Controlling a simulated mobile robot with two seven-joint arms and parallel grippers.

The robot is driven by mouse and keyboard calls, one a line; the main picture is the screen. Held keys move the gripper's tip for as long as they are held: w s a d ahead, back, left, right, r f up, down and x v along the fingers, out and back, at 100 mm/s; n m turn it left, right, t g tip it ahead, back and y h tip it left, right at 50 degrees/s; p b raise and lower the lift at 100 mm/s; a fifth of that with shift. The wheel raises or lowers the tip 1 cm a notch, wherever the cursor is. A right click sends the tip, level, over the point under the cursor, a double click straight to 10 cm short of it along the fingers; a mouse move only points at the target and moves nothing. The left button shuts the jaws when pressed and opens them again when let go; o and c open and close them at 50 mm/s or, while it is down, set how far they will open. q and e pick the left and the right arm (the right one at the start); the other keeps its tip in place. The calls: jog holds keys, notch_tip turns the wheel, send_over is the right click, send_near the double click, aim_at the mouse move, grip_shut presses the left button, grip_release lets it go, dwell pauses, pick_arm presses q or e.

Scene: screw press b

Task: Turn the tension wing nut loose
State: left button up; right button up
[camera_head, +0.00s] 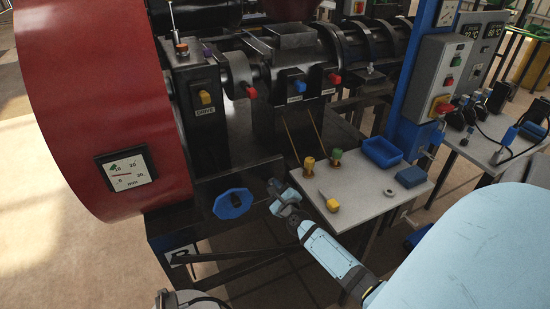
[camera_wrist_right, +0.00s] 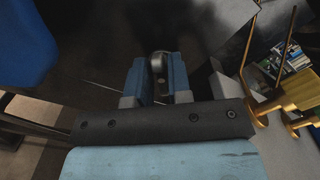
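My right gripper (camera_head: 284,196) is in front of the press frame, just right of the blue handwheel (camera_head: 232,203). In the right wrist view its two blue fingers (camera_wrist_right: 158,82) stand apart, with a dark, rounded metal piece (camera_wrist_right: 158,63) between their tips. This piece looks like a wing of the tension wing nut. It fills most of the gap, but I cannot tell whether the fingers press on it. In the head view a small dark part (camera_head: 274,185) shows at the fingertips; the rest of the nut is hidden.
A grey side table (camera_head: 355,215) right of my gripper holds yellow and green knobs, a blue tray (camera_head: 382,151) and a blue block (camera_head: 410,177). The large red wheel (camera_head: 95,100) with a gauge stands at left. A blue post (camera_head: 425,70) carries a control box.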

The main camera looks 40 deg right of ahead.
pick_arm(q)
jog(key=shift+d, duration=0.15)
pick_arm(e)
grip_shut()
